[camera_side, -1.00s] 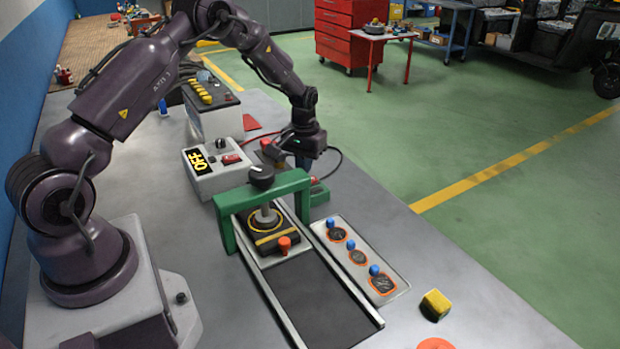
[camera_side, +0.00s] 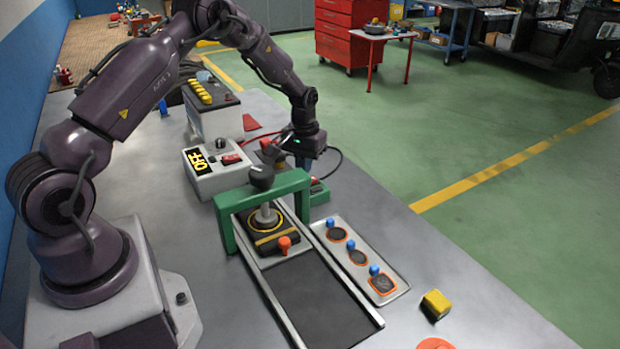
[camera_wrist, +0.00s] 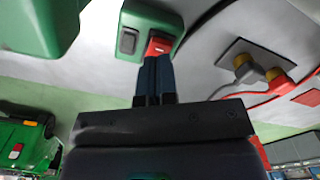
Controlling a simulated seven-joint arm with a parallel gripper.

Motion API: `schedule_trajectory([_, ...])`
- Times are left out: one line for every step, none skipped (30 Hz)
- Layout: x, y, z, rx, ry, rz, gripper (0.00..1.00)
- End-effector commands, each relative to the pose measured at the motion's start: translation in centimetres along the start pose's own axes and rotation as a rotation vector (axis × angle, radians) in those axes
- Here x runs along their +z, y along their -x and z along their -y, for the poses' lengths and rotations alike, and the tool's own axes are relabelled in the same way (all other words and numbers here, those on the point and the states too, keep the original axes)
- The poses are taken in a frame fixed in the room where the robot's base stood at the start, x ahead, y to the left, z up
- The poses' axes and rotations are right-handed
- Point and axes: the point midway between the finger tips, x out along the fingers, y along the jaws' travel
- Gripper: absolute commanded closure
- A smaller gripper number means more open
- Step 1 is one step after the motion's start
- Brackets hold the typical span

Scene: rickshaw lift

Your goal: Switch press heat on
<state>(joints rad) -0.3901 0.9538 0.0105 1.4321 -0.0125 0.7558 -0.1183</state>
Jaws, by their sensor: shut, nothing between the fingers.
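The green press frame (camera_side: 262,200) with a black knob stands over a black rail on the bench. A small green switch box (camera_side: 319,192) sits just behind its right leg, partly hidden. In the wrist view this green box (camera_wrist: 148,30) carries a grey button and a red rocker switch (camera_wrist: 158,45). My gripper (camera_wrist: 157,60) is shut and empty, its dark fingertips at the lower edge of the red rocker; I cannot tell whether they touch. In the side view my gripper (camera_side: 303,163) points down behind the press. The rocker's on or off position is unclear.
A grey box (camera_side: 213,170) with an OFF sign and a red switch stands left of my gripper. A grey tray (camera_side: 345,235) of patches lies right of the rail. A yellow block (camera_side: 435,304) lies near the bench's right edge.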

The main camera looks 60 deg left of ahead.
Motion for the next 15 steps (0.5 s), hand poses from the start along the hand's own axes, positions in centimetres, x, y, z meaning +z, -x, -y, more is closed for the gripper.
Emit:
schedule_trajectory([0.00,-0.02,0.00,0.000,0.000,0.000,1.00])
schedule_trajectory([0.00,-0.04,0.00,0.000,0.000,0.000,1.00])
schedule_trajectory([0.00,-0.08,0.00,0.000,0.000,0.000,1.00])
schedule_trajectory([0.00,-0.12,0.00,0.000,0.000,0.000,1.00])
schedule_trajectory([0.00,-0.17,0.00,0.000,0.000,0.000,1.00])
schedule_trajectory([-0.01,-0.23,0.00,0.000,0.000,0.000,1.00])
schedule_trajectory([-0.01,-0.28,0.00,0.000,0.000,0.000,1.00])
schedule_trajectory([-0.01,-0.33,0.00,0.000,0.000,0.000,1.00])
schedule_trajectory([-0.01,-0.39,0.00,0.000,0.000,0.000,1.00])
schedule_trajectory([-0.01,-0.44,0.00,0.000,0.000,0.000,1.00])
schedule_trajectory([-0.01,-0.48,0.00,0.000,0.000,0.000,1.00])
schedule_trajectory([-0.01,-0.55,0.00,0.000,0.000,0.000,1.00])
schedule_trajectory([-0.01,-0.60,0.00,0.000,0.000,0.000,1.00])
schedule_trajectory([-0.01,-0.64,0.00,0.000,0.000,0.000,1.00])
schedule_trajectory([-0.01,-0.70,0.00,0.000,0.000,0.000,1.00])
